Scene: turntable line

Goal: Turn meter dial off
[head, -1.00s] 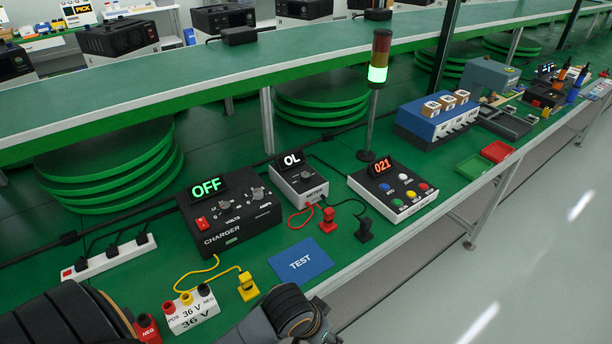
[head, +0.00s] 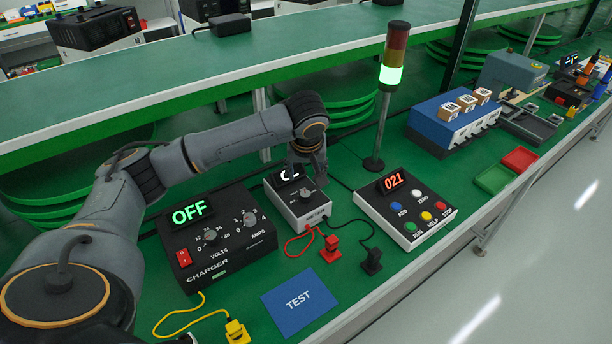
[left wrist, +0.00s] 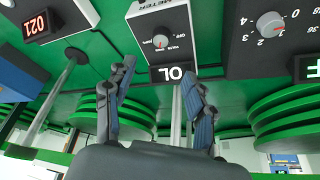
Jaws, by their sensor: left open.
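The meter (head: 312,211) is a small white-and-grey box with a dark dial (head: 307,195) and a tilted display, in the middle of the bench. My left gripper (head: 307,174) is above and behind it, partly covering its display. In the left wrist view the meter (left wrist: 176,17) appears upside down, its display reading OL. Its dial (left wrist: 160,42) has a red pointer mark; the exact setting is too small to tell. My left gripper (left wrist: 158,70) is open and empty there, its fingers either side of the display, apart from the dial. My right gripper is not in view.
The charger (head: 218,243), reading OFF, stands left of the meter. A button box (head: 405,214) and a signal tower (head: 391,70) are on the right. Red and black plugs (head: 331,250) with cables and a blue TEST mat (head: 299,300) lie in front.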

